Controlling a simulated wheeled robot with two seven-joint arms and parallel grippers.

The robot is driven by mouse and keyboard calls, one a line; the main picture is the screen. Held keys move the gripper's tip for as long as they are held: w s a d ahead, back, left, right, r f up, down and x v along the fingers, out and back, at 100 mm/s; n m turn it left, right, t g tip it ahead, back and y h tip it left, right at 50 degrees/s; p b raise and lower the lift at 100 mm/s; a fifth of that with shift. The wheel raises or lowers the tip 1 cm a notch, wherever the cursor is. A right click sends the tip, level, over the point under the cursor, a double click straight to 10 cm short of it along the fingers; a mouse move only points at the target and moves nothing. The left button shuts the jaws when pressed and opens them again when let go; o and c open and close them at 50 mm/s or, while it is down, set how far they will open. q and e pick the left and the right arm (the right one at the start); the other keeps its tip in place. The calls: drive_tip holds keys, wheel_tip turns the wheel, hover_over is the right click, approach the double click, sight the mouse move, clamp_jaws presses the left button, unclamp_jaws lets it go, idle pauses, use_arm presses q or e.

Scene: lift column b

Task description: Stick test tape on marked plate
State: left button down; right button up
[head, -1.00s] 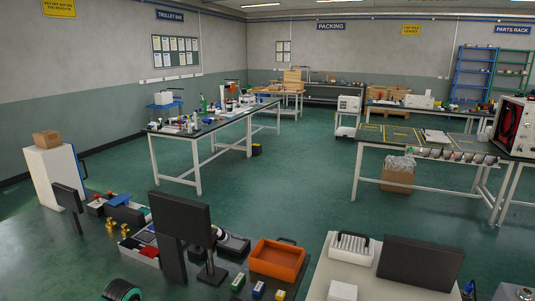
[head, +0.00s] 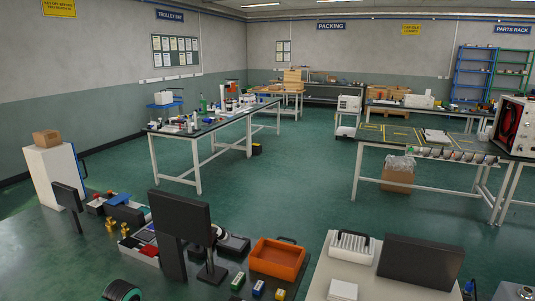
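Neither of my grippers is in view. I cannot pick out the test tape or the marked plate with certainty. A dark round thing with a green edge (head: 122,290), possibly a roll, is cut off by the bottom edge at the left of the near bench. The far bench on the right has yellow markings (head: 398,134) on its dark top, but no single marked plate is clear there.
The near bench holds an orange bin (head: 277,260), dark upright panels (head: 182,228) and small coloured boxes (head: 238,281). A white rack (head: 351,246) stands on a pale top. A long bench (head: 213,127) stands behind on the left. The green floor (head: 290,185) between is clear.

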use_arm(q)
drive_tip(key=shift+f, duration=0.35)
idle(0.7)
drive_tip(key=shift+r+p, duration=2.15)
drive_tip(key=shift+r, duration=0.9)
